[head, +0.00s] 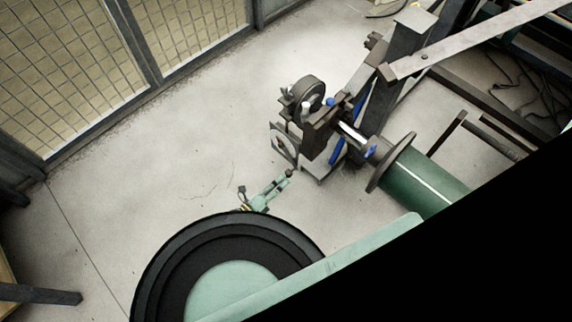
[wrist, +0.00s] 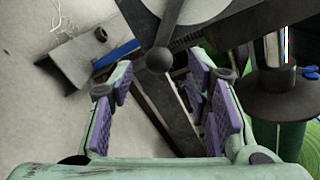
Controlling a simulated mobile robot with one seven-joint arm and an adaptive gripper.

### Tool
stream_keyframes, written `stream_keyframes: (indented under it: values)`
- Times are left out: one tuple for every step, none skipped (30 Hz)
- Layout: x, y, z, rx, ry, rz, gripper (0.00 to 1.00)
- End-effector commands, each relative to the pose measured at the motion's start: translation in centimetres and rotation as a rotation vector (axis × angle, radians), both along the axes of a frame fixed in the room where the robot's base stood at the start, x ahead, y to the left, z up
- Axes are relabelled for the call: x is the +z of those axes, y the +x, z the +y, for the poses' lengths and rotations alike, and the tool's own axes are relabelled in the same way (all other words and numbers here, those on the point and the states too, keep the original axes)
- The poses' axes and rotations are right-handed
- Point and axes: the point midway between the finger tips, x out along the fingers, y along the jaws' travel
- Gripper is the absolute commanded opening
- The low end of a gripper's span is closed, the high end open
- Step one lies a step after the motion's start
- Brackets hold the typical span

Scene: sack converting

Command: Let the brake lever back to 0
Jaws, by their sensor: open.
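The brake lever (wrist: 167,35) shows in the wrist view as a dark bar with a round ball knob (wrist: 158,60) at its near end. It runs up to a pale round brake part (wrist: 195,8) at the top edge. My gripper (wrist: 160,75), green with purple pads, is open. The knob appears between its fingertips in the picture, with clear gaps on both sides; depth and contact I cannot tell. In the head view the brake (head: 308,95) is at the end of the roll stand, and the lever is too small to make out. No scale marks or 0 are readable.
A green roll (head: 428,180) with a dark flange (head: 392,162) is right of the brake in the head view. A steel post (head: 400,70) stands behind. A mesh fence (head: 75,65) runs along the upper left. The floor (head: 165,165) between is clear.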

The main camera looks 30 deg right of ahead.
Motion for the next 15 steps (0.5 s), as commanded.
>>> stream_keyframes:
  values:
    - [0.0, -0.3, 1.3, 0.008, 0.0, 0.0, 0.44]
    - [0.0, -0.6, 1.9, 0.006, 0.0, 0.0, 0.44]
    - [0.0, -0.9, 2.7, 0.007, 0.0, 0.0, 0.44]
    - [0.0, -1.1, 3.3, 0.006, 0.0, 0.0, 0.44]
    - [0.0, -1.2, 3.8, 0.006, 0.001, -0.001, 0.44]
    - [0.0, -1.5, 4.5, 0.004, 0.0, -0.001, 0.44]
    - [0.0, -1.7, 4.9, 0.004, 0.0, -0.001, 0.44]
    - [0.0, -1.8, 5.3, 0.004, 0.0, -0.001, 0.44]
    - [0.0, -2.0, 5.8, 0.003, 0.0, -0.001, 0.44]
    - [0.0, -2.1, 6.1, 0.002, 0.0, -0.001, 0.44]
    - [0.0, -2.3, 6.3, 0.001, 0.001, -0.001, 0.44]
    - [0.0, -2.4, 6.6, 0.001, 0.0, 0.0, 0.44]
    - [0.0, -2.4, 6.8, 0.001, 0.0, 0.0, 0.44]
    - [0.0, -2.5, 6.9, 0.001, 0.0, 0.0, 0.44]
    - [0.0, -2.6, 7.0, 0.0, 0.0, 0.0, 0.44]
